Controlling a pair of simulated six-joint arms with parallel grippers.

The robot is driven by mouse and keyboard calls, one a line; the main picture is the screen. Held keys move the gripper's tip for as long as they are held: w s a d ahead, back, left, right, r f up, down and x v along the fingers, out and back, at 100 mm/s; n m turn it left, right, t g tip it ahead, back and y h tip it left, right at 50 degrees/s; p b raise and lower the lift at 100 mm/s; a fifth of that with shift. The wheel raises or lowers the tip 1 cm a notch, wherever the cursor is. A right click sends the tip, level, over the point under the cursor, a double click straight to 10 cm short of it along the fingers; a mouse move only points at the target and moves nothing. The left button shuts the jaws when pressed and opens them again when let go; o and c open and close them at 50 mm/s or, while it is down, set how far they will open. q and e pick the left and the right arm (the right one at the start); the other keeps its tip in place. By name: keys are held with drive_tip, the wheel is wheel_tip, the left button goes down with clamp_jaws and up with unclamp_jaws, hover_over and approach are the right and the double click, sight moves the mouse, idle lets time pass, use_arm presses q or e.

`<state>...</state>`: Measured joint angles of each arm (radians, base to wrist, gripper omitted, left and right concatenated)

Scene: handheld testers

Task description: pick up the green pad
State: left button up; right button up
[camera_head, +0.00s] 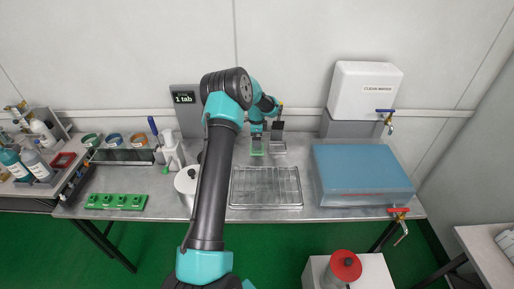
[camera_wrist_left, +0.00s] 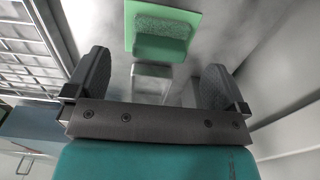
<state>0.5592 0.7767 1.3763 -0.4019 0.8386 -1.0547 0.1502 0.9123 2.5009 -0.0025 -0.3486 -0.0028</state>
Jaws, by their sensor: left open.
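The green pad (camera_head: 257,153) lies on the metal bench towards the back, below my left gripper (camera_head: 257,135) in the head view. In the left wrist view the pad (camera_wrist_left: 185,18) is a light green square with a speckled, darker green block on top, cut by the top edge. My left gripper (camera_wrist_left: 155,72) is open and empty, its two dark fingers well apart. The pad lies just past the fingertips, not between them. A pale, clear-looking block (camera_wrist_left: 151,84) shows between the fingers, nearer the palm. My right gripper is not in view.
A wire rack (camera_head: 265,203) lies in front of the pad. A blue-lidded box (camera_head: 362,172) stands to the right, a white canister (camera_head: 186,181) to the left. A grey panel (camera_head: 187,121) marked "1 tab" stands behind. A green holder strip (camera_head: 116,202) lies at the front left.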

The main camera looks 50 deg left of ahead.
use_arm(q)
drive_tip(key=shift+f, duration=0.15)
wheel_tip(320, 180, down, 5)
drive_tip(key=shift+w+d, duration=0.1)
idle(0.3)
drive_tip(key=shift+c, duration=0.5)
drive_tip(key=c, duration=0.9)
